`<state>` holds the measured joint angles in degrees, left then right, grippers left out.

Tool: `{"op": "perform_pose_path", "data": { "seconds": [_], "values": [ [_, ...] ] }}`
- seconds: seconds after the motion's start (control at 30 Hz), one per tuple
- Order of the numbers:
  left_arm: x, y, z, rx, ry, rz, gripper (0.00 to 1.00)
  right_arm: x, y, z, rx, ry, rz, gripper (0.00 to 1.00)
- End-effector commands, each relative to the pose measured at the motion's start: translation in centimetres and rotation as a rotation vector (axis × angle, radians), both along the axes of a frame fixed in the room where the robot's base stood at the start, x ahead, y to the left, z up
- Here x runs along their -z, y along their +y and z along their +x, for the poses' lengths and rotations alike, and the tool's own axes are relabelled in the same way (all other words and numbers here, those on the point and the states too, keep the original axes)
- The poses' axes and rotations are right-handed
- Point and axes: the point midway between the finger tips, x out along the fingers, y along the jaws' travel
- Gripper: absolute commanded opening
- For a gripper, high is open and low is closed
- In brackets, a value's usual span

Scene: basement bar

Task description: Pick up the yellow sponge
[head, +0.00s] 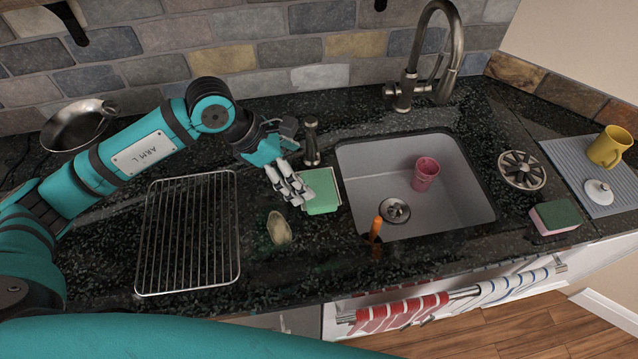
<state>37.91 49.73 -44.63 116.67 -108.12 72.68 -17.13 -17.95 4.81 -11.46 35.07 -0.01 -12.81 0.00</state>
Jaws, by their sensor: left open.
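No plainly yellow sponge shows. A light green sponge-like block (321,191) lies at the left edge of the sink, in what looks like a thin light holder. Another sponge (555,217), dark green on top and pink at its side, lies on the counter at the right. My left gripper (291,194) is open, its fingers pointing down right beside the light green block and partly overlapping its left edge in the picture. I cannot tell whether they touch. Nothing shows between the fingers. My right gripper is out of view.
A soap pump (312,142) stands just behind the light green block. A beige oval object (279,228) lies in front of it. The sink (360,185) holds a red cup (425,174). A wire rack (188,230) lies left; an orange-handled item (376,228) is at the sink's front.

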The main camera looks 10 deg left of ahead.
Motion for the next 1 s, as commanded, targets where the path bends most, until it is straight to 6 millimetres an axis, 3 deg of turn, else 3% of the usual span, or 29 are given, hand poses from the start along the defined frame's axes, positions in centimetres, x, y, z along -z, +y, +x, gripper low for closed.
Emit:
{"op": "perform_pose_path", "data": {
  "seconds": [0.3,0.53,0.7,1.0],
  "values": [
    [3.0,-1.8,0.7,0.0,0.0,0.001,1.0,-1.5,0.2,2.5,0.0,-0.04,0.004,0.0],
    [5.2,-3.2,0.9,0.0,0.005,-0.001,1.0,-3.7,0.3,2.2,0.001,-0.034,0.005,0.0],
    [7.1,-4.1,1.4,0.0,0.001,-0.001,1.0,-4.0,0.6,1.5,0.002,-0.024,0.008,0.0],
    [7.5,-4.3,1.5,-0.001,-0.001,-0.001,0.97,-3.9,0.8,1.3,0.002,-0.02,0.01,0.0]
  ]
}}
